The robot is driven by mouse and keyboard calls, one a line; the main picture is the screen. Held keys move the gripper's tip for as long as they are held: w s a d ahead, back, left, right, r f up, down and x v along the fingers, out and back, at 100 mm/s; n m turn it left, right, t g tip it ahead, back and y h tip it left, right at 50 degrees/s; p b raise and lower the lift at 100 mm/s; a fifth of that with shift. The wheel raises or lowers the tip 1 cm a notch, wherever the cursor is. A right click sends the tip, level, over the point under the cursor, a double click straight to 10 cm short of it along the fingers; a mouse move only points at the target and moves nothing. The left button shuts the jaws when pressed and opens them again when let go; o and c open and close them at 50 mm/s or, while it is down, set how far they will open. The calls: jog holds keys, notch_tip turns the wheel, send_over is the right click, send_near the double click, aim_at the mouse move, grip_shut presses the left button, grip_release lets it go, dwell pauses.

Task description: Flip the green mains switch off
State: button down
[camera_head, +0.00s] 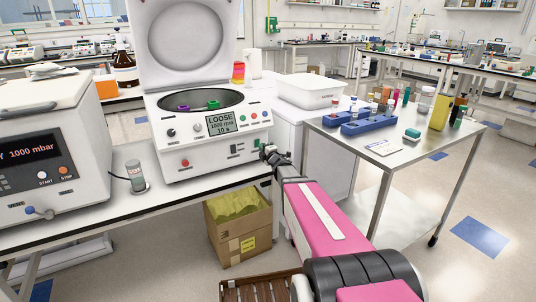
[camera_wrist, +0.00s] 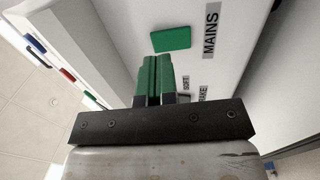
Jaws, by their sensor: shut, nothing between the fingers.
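The green mains switch (camera_wrist: 171,39) is a flat green rectangle on a white panel, beside a MAINS label (camera_wrist: 210,35) in the wrist view. My gripper (camera_wrist: 154,62) has green fingers, pressed together and empty. Their tips lie just below the switch in the picture; I cannot tell whether they touch it. In the head view my gripper (camera_head: 266,152) is at the lower right front of the white centrifuge (camera_head: 205,155). The switch is hard to make out there. The centrifuge lid (camera_head: 185,35) is up and its display (camera_head: 221,123) reads LOOSE, 1000 rpm, 10 s.
A vacuum oven-like unit (camera_head: 45,150) reading 1000 mbar and a small vial (camera_head: 136,176) stand left on the bench. A cardboard box (camera_head: 238,228) is below. A side table (camera_head: 390,160) with blue racks (camera_head: 368,125) is right. SOFT and BRAKE labels sit near my fingers.

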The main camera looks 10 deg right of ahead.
aim_at(258, 141)
jog(key=shift+x, duration=1.7)
jog(key=shift+w, duration=0.1)
jog(key=shift+w+a+r, duration=0.1)
jog(key=shift+w, duration=0.05)
jog(key=shift+s, duration=0.2)
jog(key=shift+s, duration=0.3)
jog(key=s+d+r, duration=0.1)
jog(key=s+d, duration=0.3)
jog(key=s, duration=0.8)
jog(key=shift+s+d+r, duration=0.15)
jog(key=shift+s+r, duration=0.1)
jog(key=shift+r, duration=0.1)
